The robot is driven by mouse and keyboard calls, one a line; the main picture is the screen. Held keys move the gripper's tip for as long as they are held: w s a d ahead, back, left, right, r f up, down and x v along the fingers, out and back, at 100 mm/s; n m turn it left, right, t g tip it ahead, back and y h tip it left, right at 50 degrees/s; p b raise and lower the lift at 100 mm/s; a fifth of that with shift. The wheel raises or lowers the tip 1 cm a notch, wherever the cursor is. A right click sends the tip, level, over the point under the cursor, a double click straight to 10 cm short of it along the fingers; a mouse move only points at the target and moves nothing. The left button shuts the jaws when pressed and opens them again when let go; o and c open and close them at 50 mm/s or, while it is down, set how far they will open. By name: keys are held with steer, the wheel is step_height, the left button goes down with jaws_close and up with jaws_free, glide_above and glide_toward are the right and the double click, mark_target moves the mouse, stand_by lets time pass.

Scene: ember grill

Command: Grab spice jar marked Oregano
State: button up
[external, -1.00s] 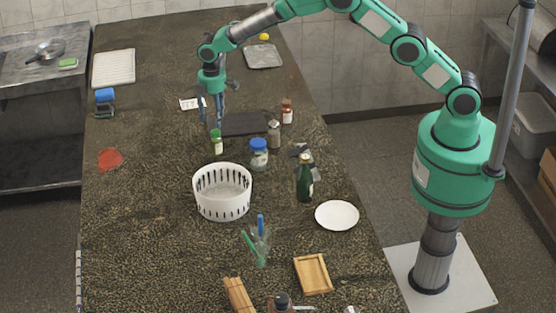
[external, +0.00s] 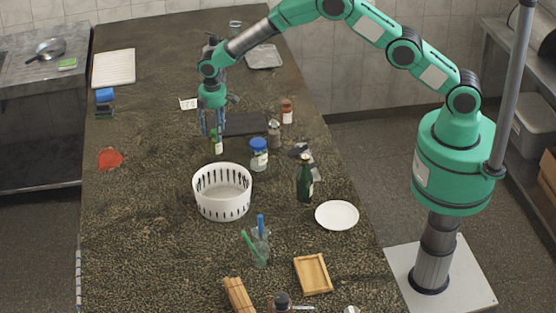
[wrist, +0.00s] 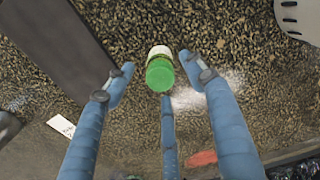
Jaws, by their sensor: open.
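A small jar with a green lid and pale label (external: 218,147) stands upright on the dark speckled counter, behind the white basket. Its label cannot be read, so I cannot tell whether it says Oregano. My gripper (external: 212,130) points down over this jar, and its fingers partly hide it. In the wrist view my gripper (wrist: 158,82) is open, with blue fingers spread around the green lid (wrist: 160,75). Nothing is held. Other jars nearby are a brown one (external: 287,112), a grey-topped one (external: 274,134) and a blue-lidded one (external: 259,156).
The slotted white basket (external: 223,205) stands just in front of the green-lidded jar. A dark flat board (external: 245,124) lies to its right and behind. A green bottle (external: 305,182) and a white plate (external: 337,215) are farther right. The counter to the left is mostly clear.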

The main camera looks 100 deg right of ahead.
mark_target(216, 145)
steer(key=shift+f, duration=1.3)
steer(key=shift+f, duration=0.15)
steer(key=shift+s+a+f+p, duration=0.1)
steer(key=shift+f+p, duration=0.3)
steer(key=shift+f, duration=2.05)
jaws_close()
steer(key=shift+r, duration=0.15)
steer(key=shift+r+b, duration=0.4)
steer(key=shift+r, duration=4.45)
